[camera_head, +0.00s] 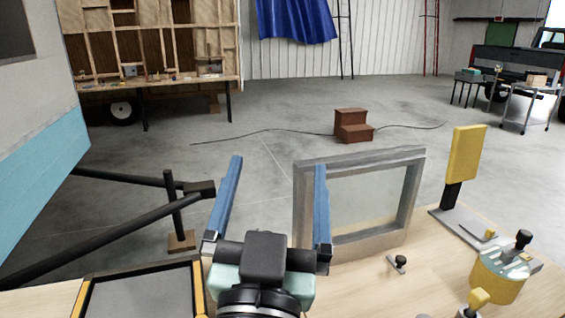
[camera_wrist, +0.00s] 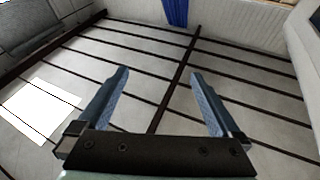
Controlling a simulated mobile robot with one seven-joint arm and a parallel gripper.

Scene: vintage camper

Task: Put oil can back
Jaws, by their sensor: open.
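My gripper (camera_head: 278,168) is open and empty, raised above the near workbench with its two blue fingers pointing away. In the wrist view the open fingers (camera_wrist: 158,75) have nothing between them, and that camera looks at the ceiling and upper walls. I cannot pick out an oil can with certainty. A yellow round container (camera_head: 497,284) with a pale blue top and a dark knob stands on the bench at the lower right. A small dark-knobbed piece (camera_head: 397,264) lies on the bench right of my gripper.
A grey-framed window (camera_head: 425,185) stands upright on the wooden bench (camera_head: 365,295), close to the right finger. A yellow upright panel (camera_head: 467,153) on a grey base stands at the right. A dark tray (camera_head: 140,300) with yellow edges lies lower left. Brown steps (camera_head: 352,125) stand on the floor beyond.

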